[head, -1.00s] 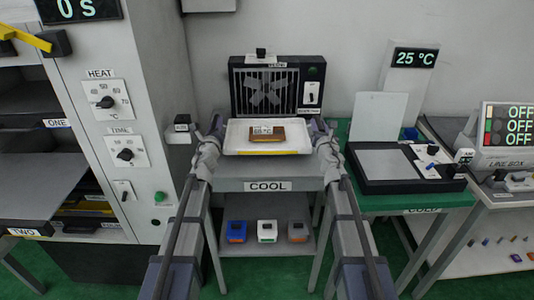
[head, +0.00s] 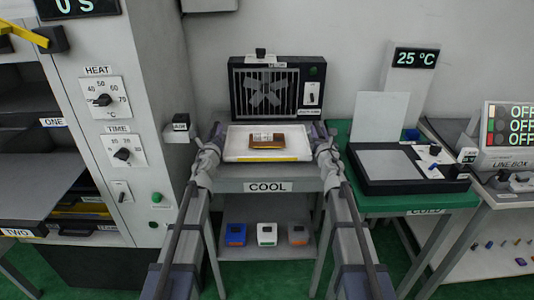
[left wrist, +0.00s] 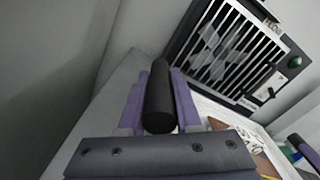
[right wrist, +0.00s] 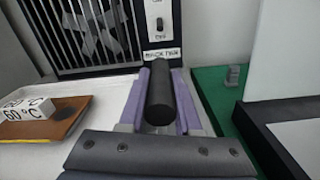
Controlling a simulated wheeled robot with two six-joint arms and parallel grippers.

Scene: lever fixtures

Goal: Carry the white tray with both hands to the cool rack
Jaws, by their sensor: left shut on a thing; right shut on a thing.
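The white tray (head: 236,150) is at the cool rack (head: 230,179), over its top shelf in front of the fan unit. Whether it touches the shelf I cannot tell. A brown plate with a white label block (head: 267,141) lies in it. My left gripper (head: 218,133) is at the tray's left side, shut on a black handle (left wrist: 158,100). My right gripper (head: 319,132) is at the right side, shut on the other black handle (right wrist: 161,95). The tray looks about level.
The fan unit (head: 268,90) stands behind the tray. A grey oven cabinet (head: 150,80) is close on the left. A green table (head: 420,197) with a black flat device is on the right. Blue, white and orange-topped boxes (head: 266,234) stand on the lower shelf.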

